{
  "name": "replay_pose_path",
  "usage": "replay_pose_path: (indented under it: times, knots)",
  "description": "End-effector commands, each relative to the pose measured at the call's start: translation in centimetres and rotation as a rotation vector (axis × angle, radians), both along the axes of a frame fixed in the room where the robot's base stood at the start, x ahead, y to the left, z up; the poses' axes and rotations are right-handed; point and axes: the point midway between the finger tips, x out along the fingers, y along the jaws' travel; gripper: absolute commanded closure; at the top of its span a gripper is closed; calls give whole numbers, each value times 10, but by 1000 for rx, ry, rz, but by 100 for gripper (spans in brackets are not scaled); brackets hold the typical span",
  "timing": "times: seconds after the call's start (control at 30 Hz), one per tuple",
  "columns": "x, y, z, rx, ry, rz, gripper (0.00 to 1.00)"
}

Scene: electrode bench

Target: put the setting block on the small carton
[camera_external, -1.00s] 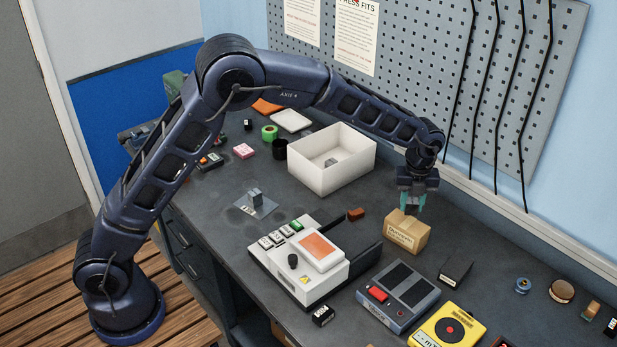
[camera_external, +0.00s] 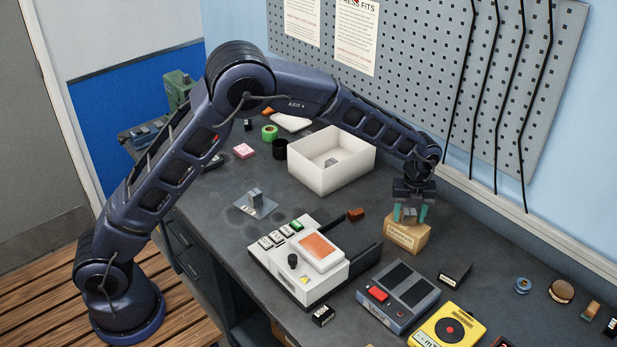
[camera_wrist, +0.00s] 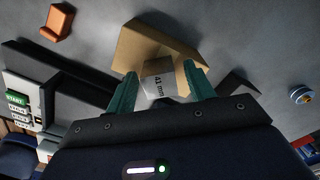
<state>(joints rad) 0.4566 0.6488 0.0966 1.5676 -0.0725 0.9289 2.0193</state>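The setting block (camera_wrist: 160,82) is a small grey block marked "41 mm" in the wrist view. It sits on top of the small carton (camera_wrist: 150,40), between my gripper's teal fingers (camera_wrist: 160,84). The fingers stand apart on either side of it, with a narrow strip of carton seeming to show beside the right finger. In the external view, my gripper (camera_external: 410,214) points down at the top of the brown carton (camera_external: 403,238). The block (camera_external: 409,217) is small and partly hidden there between the spread fingers.
A white open bin (camera_external: 330,180) stands left of the carton. A white machine with an orange screen (camera_external: 320,251) and a grey device with a red button (camera_external: 398,292) lie in front. A dark small box (camera_external: 455,272) is to the right. Pegboard and wall are behind.

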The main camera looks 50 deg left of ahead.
Motion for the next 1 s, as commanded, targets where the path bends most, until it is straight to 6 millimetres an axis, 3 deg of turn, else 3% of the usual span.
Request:
replay_pose_path:
  times: [0.27, 0.7, 1.0]
  knots:
    - [0, 0, 14, -1, -1, 0, 47]
    - [0, 0, 94, -1, -3, 0, 47]
    - [0, 1, 122, -1, -1, 3, 47]
